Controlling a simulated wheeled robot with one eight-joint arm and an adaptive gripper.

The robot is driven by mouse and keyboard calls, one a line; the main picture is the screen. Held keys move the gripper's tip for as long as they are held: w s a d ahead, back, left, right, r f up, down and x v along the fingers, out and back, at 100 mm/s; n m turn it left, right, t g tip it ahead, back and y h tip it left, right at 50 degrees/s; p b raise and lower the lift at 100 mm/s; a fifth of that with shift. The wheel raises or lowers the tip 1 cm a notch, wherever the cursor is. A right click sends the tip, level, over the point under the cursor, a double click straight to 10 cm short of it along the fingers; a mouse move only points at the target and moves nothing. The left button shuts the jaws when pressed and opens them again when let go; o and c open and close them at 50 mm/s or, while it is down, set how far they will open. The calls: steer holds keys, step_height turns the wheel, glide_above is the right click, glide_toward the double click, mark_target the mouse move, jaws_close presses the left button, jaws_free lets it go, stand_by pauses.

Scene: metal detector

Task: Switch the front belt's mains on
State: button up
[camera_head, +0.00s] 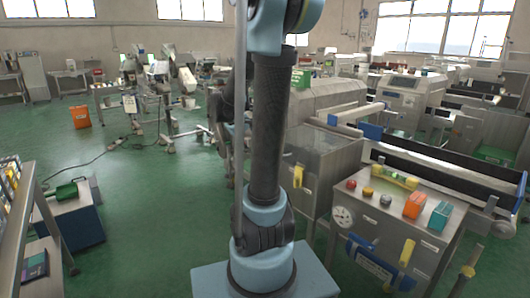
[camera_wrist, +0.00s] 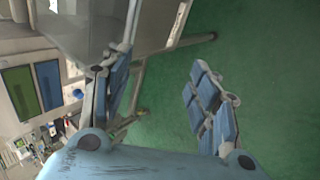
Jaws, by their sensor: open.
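A conveyor belt (camera_head: 450,170) in a metal frame runs along the right of the head view. In front of it stands a grey metal control cabinet (camera_head: 385,240). Its sloped top carries a red button (camera_head: 351,184), an amber button (camera_head: 368,191) and a grey knob (camera_head: 386,200). A round white dial (camera_head: 343,216) and a yellow handle (camera_head: 407,252) are on its front face. I cannot tell which part is the mains switch. My gripper (camera_wrist: 163,62) shows in the wrist view, its two blue-padded fingers spread and nothing between them. The head view does not clearly show it.
An orange box (camera_head: 414,205) and a teal box (camera_head: 440,217) stand on the cabinet top. A steel cabinet with a yellow handle (camera_head: 298,176) is to its left. A blue bin (camera_head: 75,222) and a rack stand at left. Green floor (camera_head: 140,210) between is mostly clear.

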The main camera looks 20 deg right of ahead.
steer(key=w+d+f+n+t+h, duration=0.1)
steer(key=w+d+f+n+h, duration=0.15)
steer(key=w, duration=0.95)
steer(key=w+d+f+n+h, duration=0.2)
steer(key=w+f+h, duration=0.1)
steer(key=w, duration=0.9)
steer(key=w+f+n+t+h, duration=0.1)
steer(key=w+f+n+h, duration=0.1)
steer(key=w+f, duration=0.5)
steer(key=w+f+n+t+h, duration=0.1)
steer(key=w+f+n+h, duration=0.2)
steer(key=f, duration=0.7)
steer(key=w+d, duration=0.3)
steer(key=d, duration=0.5)
steer(key=w+d+m, duration=0.1)
steer(key=w+d, duration=0.3)
steer(key=d, duration=0.4)
steer(key=shift+r, duration=0.25)
steer(key=shift+c, duration=0.2)
steer(key=c, duration=1)
